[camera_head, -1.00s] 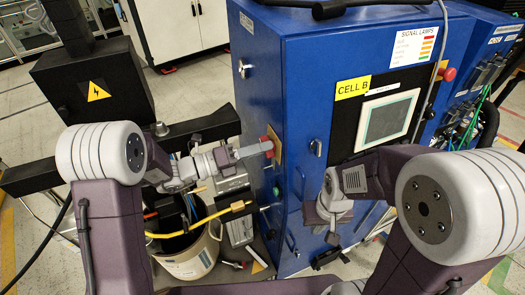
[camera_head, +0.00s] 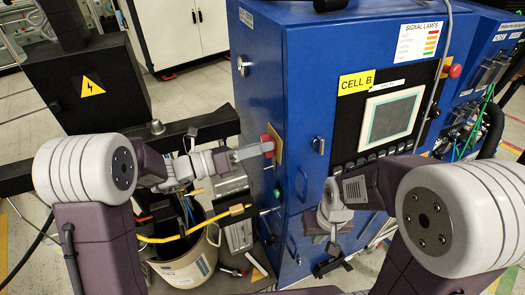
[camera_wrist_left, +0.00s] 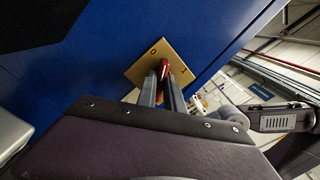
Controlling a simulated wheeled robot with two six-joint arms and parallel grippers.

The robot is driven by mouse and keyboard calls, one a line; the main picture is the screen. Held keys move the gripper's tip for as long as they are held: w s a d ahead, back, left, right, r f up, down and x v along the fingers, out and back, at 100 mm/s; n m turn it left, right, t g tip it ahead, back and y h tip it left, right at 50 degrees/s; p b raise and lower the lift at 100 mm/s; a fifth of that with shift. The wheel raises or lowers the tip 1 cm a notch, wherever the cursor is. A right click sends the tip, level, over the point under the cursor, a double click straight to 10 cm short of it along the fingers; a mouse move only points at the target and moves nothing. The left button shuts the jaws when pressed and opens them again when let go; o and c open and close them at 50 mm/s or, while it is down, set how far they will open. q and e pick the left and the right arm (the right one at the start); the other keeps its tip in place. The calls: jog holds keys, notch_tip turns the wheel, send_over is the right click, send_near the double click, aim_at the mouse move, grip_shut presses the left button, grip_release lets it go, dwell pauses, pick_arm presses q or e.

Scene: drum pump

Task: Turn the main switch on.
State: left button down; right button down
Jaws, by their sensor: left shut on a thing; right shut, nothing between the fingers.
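The main switch has a red handle (camera_head: 267,140) on a yellow plate (camera_head: 278,152) on the left side of the blue cabinet (camera_head: 262,70). In the left wrist view the yellow plate (camera_wrist_left: 140,68) carries a mark at its top and another at its right. My left gripper (camera_head: 264,151) is at the switch, its fingers shut on the red handle (camera_wrist_left: 164,68); the fingers partly hide it. I cannot tell exactly which mark the handle points to. My right gripper (camera_head: 332,262) is shut and empty, low in front of the cabinet's front face.
A screen panel (camera_head: 390,118) and a red button (camera_head: 455,71) are on the cabinet front. A bucket (camera_head: 190,265) with hoses stands below my left arm. A black box with a warning sign (camera_head: 93,88) stands at the left.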

pick_arm(q)
jog(key=shift+m+b, duration=0.3)
jog(key=shift+m, duration=0.2)
jog(key=shift+f+m+b, duration=0.2)
jog(key=shift+m+b, duration=0.2)
jog(key=shift+b, duration=0.2)
jog(key=m+b, duration=0.2)
jog(key=b, duration=0.1)
jog(key=shift+m, duration=0.4)
jog(key=shift+r, duration=0.1)
